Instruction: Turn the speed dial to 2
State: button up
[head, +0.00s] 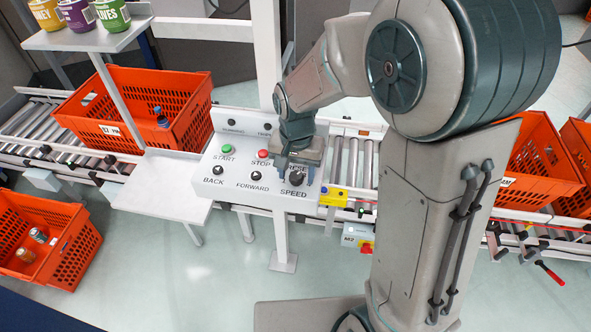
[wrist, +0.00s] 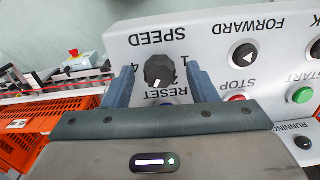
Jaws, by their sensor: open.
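The speed dial (head: 296,178) is a dark round knob above the SPEED label on the white control panel (head: 215,167). In the wrist view the dial (wrist: 159,70) appears upside down, with a 1 to its right and a 4 to its left. A small pale mark shows on its lower edge; I cannot tell which number it points at. My gripper (head: 300,160) is at the panel, just behind the dial. In the wrist view my gripper (wrist: 160,80) is open, with one blue-grey finger on each side of the dial and gaps between.
Beside the dial are the black forward button (wrist: 243,55), red stop button (head: 263,154) and green start button (head: 228,149). A blue reset button (wrist: 168,101) is partly covered by my gripper. An orange tote (head: 190,120) stands on the roller conveyor at left.

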jog(key=c, duration=1)
jog(key=shift+o, duration=0.2)
jog(key=shift+n, duration=0.3)
jog(key=n+b, duration=0.1)
jog(key=n, duration=1)
jog(key=shift+b, duration=0.35)
jog(key=o, duration=1)
jog(key=shift+c, duration=0.2)
